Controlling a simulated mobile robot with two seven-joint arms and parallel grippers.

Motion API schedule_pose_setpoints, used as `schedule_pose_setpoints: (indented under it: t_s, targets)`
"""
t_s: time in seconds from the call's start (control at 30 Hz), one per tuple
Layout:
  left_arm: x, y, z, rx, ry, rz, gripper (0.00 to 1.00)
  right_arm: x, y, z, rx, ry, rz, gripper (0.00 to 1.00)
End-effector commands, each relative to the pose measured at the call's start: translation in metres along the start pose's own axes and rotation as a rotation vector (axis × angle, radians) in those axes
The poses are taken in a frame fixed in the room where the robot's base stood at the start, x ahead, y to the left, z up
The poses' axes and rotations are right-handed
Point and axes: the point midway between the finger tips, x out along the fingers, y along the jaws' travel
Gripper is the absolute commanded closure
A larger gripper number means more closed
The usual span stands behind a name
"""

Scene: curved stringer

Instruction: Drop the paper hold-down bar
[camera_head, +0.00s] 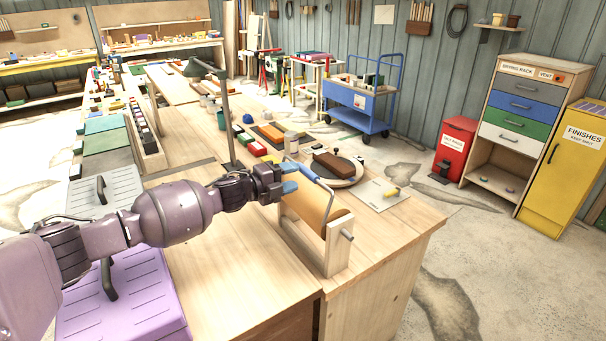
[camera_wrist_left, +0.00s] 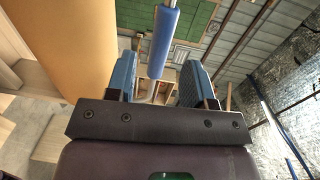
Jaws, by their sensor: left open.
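The paper hold-down bar (camera_head: 327,196) shows in the head view as a thin bent arm raised at the paper roll, with a blue grip (camera_wrist_left: 163,42) visible in the left wrist view. The tan paper roll (camera_head: 318,205) sits in a pale wooden stand (camera_head: 337,248) on the workbench; it also fills the upper left of the wrist view (camera_wrist_left: 70,40). My left gripper (camera_head: 290,178) is at the far end of the roll, beside the bar. Its blue fingers are open, and the blue grip shows between and beyond them. I cannot tell whether they touch it. My right gripper is not in view.
A brown block on a round plate (camera_head: 335,165) and a white sheet (camera_head: 376,194) lie behind the roll. A dark lamp post (camera_head: 228,125) stands left of my gripper. The bench surface (camera_head: 225,245) in front is clear.

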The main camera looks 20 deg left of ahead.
Motion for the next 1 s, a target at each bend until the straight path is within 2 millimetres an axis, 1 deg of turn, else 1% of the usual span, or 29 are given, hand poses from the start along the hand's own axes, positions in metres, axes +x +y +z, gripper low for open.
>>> schedule_pose_setpoints:
  t_s: [0.03,0.1,0.2,0.3,0.43,0.7,0.77,0.8,0.87,0.9,0.93,1.0]
  targets:
    - [-0.011,0.002,0.001,0.001,-0.001,0.002,0.52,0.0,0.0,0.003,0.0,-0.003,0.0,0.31]
    - [-0.022,0.001,0.0,0.001,-0.001,0.001,0.52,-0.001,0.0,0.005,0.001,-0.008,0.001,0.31]
    - [-0.036,0.001,0.0,0.0,0.0,0.001,0.52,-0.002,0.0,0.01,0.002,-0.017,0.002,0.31]
    - [-0.045,0.001,0.0,0.0,0.0,0.0,0.52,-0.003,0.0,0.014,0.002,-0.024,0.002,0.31]
    - [-0.051,0.0,0.0,0.0,0.0,0.0,0.52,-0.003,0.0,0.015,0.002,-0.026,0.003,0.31]
    - [-0.052,0.0,0.0,0.0,0.0,-0.001,0.52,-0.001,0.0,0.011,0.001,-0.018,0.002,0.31]
    - [-0.052,0.001,0.0,-0.001,0.0,0.0,0.59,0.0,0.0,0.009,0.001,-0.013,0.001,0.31]
    - [-0.053,0.004,0.0,-0.003,-0.001,0.003,0.66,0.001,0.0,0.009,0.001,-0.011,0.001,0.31]
    - [-0.056,0.015,-0.001,-0.011,-0.004,0.012,0.75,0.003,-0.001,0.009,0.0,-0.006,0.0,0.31]
    - [-0.059,0.022,0.001,-0.019,-0.01,0.016,0.81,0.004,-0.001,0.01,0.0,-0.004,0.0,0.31]
    - [-0.062,0.026,0.002,-0.025,-0.017,0.012,0.86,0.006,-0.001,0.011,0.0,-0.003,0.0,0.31]
    - [-0.068,0.027,0.005,-0.014,-0.028,-0.008,0.96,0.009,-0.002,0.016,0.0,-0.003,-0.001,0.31]
